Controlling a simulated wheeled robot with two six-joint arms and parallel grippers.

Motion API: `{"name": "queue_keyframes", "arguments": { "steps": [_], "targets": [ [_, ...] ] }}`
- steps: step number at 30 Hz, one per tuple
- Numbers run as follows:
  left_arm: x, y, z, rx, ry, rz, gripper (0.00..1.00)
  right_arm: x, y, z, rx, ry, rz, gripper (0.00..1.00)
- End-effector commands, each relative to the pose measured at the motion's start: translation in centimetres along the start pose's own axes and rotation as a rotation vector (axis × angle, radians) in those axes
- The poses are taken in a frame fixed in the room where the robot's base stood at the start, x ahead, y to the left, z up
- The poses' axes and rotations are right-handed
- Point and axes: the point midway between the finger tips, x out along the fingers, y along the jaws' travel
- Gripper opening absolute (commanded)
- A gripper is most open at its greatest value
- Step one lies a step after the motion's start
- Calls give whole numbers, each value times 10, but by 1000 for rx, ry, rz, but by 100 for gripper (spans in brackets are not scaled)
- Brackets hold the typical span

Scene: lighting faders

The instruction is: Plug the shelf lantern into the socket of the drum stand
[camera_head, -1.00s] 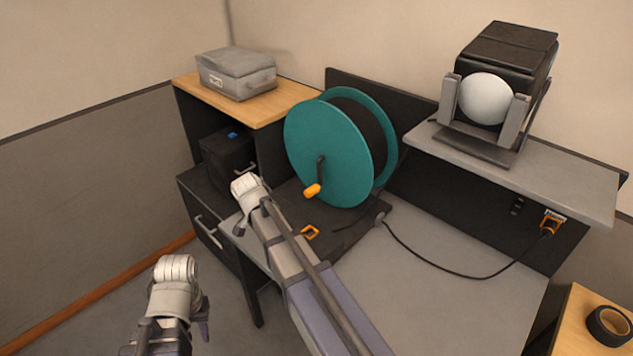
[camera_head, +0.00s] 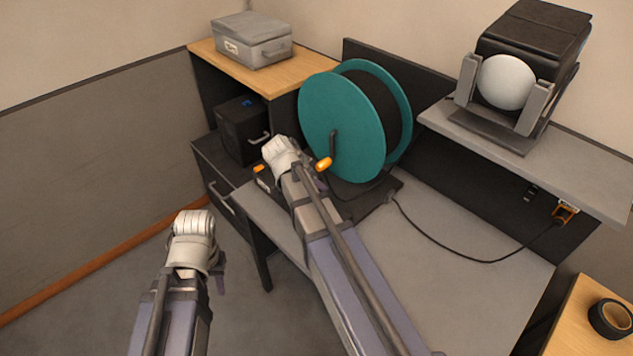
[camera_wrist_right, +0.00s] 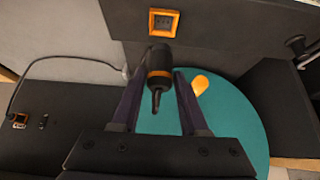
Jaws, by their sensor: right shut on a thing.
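The shelf lantern (camera_head: 535,55), a black box with a white globe, stands on the grey shelf at the right. The drum stand (camera_head: 382,206) is a dark base under a teal drum (camera_head: 345,125). In the right wrist view, an orange-framed socket (camera_wrist_right: 163,22) is at the top. My right gripper (camera_wrist_right: 158,76) is shut on a black plug (camera_wrist_right: 158,92) with an orange ring. The plug's wide end is just below the socket in that picture, apart from it. In the head view the right fingers are largely hidden. My left gripper (camera_head: 218,280) hangs at lower left, its jaws unclear.
A black cord (camera_head: 455,253) runs from the stand to the orange wall outlet (camera_head: 563,212). The drum's crank has an orange knob (camera_head: 323,164) close to my right arm. A grey case (camera_head: 250,42) is on the wooden cabinet top. Black tape (camera_head: 610,319) lies at lower right.

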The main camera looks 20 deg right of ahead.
Motion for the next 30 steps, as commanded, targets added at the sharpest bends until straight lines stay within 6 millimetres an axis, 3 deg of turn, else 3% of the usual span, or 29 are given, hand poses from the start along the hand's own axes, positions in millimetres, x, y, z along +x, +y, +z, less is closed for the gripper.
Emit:
{"name": "queue_keyframes", "arguments": {
  "steps": [12, 30],
  "targets": [
    [38, 4, -2, 0, 0, 0, 35, 32, 0, 21, 0, 0, 0, 0],
    [41, 4, -2, 0, 0, 0, 35, 34, 0, 22, 0, 0, 0, 0]
  ]
}}
